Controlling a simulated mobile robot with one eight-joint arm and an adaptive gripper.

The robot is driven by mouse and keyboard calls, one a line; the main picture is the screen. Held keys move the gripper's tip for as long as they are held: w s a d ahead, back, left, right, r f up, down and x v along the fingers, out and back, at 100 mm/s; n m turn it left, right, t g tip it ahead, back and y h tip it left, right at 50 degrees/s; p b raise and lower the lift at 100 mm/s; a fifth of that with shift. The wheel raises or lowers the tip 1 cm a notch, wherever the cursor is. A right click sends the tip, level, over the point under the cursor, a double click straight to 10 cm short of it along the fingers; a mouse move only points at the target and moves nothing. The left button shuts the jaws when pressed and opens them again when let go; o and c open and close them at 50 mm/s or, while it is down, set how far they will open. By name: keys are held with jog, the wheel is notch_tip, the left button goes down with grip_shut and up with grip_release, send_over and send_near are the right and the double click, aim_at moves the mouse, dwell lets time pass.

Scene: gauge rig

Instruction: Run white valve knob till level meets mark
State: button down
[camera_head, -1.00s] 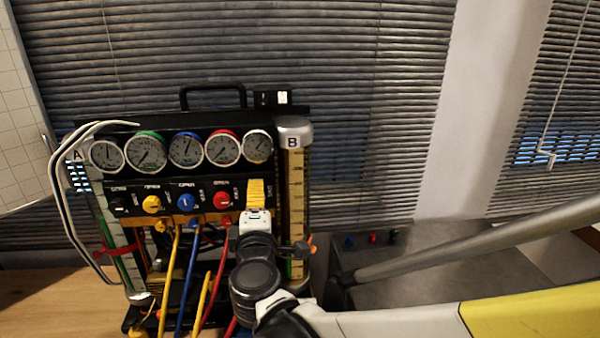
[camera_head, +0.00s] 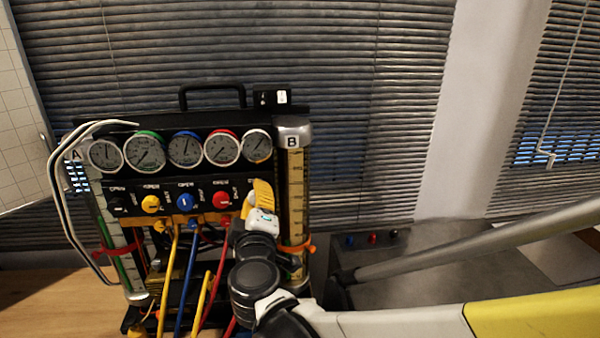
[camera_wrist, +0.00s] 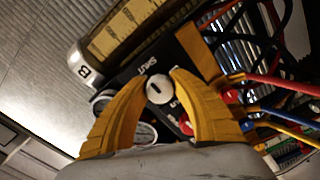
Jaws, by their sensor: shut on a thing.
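The white valve knob (camera_wrist: 158,90) sits on the black panel between my yellow fingers in the wrist view, its dark pointer line visible. My gripper (camera_wrist: 159,76) is shut on it; in the head view my gripper (camera_head: 258,190) covers the knob at the panel's right end. Tube B (camera_head: 294,190), with a yellowish scale, stands just right of my gripper. A red-orange marker band (camera_head: 298,249) circles its lower part. My wrist partly hides the tube's bottom, and I cannot read the liquid level. Tube B also shows in the wrist view (camera_wrist: 125,35).
Black, yellow (camera_head: 151,204), blue (camera_head: 186,203) and red (camera_head: 222,200) knobs line the panel below several gauges (camera_head: 185,149). Coloured hoses (camera_head: 190,270) hang in front. Tube A (camera_head: 128,262) with a red band stands at the left. A grey box (camera_head: 400,262) is at the right.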

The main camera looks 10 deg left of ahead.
jog(key=c, duration=1.1)
grip_release()
jog(key=shift+o, duration=0.2)
jog(key=shift+s, duration=0.1)
jog(key=v, duration=1.2)
